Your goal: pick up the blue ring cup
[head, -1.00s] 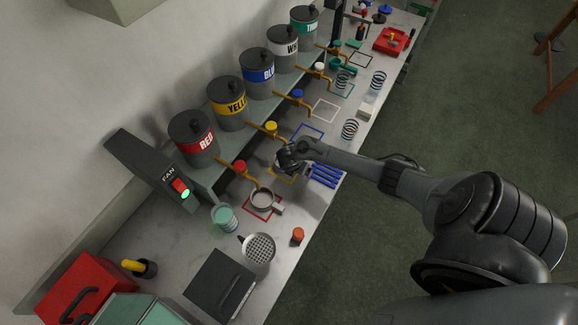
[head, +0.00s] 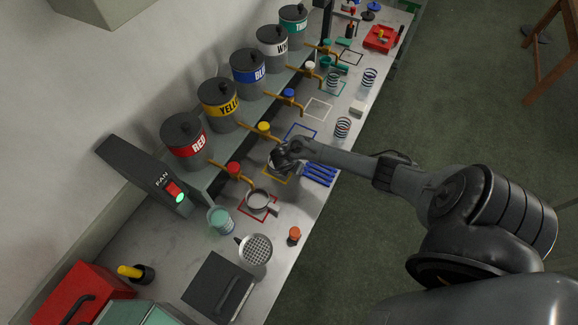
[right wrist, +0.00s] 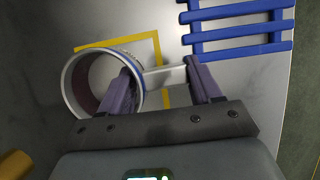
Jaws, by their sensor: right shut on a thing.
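A round pale metal cup (right wrist: 78,92) with a thin bluish line near its rim and a flat side handle (right wrist: 165,76) stands in the yellow outline in the right wrist view. My right gripper (right wrist: 168,82) is shut on the cup's handle, with one finger close against the cup wall and the other at the handle's outer end. In the head view my right gripper (head: 284,158) is over the yellow outline and mostly hides the cup. I cannot tell whether the cup is clear of the bench. My left gripper is not in view.
A blue slatted rack (head: 319,174) lies close to the right of my gripper. Another handled cup (head: 259,200) stands in the red outline. Paint cans (head: 221,103) with brass taps line the shelf behind. A strainer (head: 255,249) and an orange-capped item (head: 294,235) lie nearer.

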